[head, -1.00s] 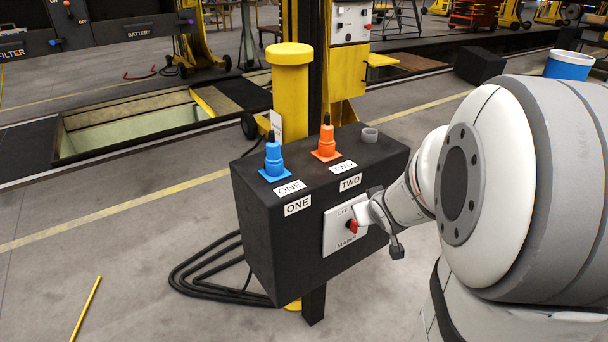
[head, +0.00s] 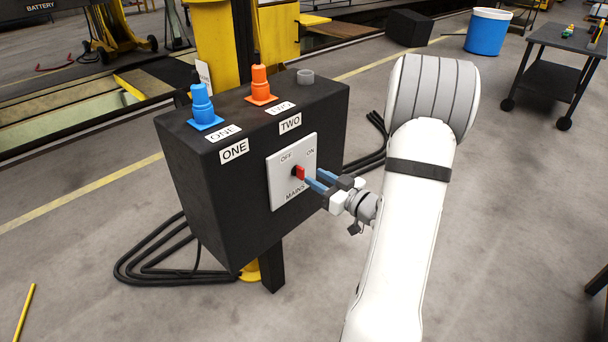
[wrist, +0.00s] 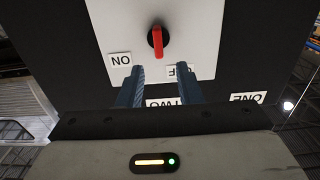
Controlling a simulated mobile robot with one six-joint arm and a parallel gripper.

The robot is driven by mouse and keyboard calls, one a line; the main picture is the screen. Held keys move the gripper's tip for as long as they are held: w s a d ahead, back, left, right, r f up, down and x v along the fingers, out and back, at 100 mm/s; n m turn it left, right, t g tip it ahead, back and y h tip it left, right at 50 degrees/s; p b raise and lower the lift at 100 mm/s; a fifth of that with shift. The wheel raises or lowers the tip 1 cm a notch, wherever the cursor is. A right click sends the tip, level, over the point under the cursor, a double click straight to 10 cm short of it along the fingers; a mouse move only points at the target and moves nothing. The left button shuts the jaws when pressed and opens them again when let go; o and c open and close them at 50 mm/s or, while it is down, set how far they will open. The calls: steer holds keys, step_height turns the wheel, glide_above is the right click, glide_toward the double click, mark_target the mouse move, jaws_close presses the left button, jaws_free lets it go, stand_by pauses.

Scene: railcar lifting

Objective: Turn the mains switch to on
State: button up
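The mains switch is a red handle (head: 300,172) on a white panel (head: 280,190) marked OFF, ON and MAINS, on the front of a black box. In the wrist view the red handle (wrist: 158,43) stands near vertical between the ON and OFF labels, which appear upside down. I cannot tell its exact setting. My gripper (head: 315,179) is in front of the panel, just right of the handle. In the wrist view its two blue fingers (wrist: 160,72) are apart with nothing between them. The handle lies beyond their tips, roughly in line with the gap.
A blue bucket (head: 487,32) and dark trolley (head: 565,75) stand at the back right.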

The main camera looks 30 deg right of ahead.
mark_target(304, 170)
steer(key=x, duration=0.5)
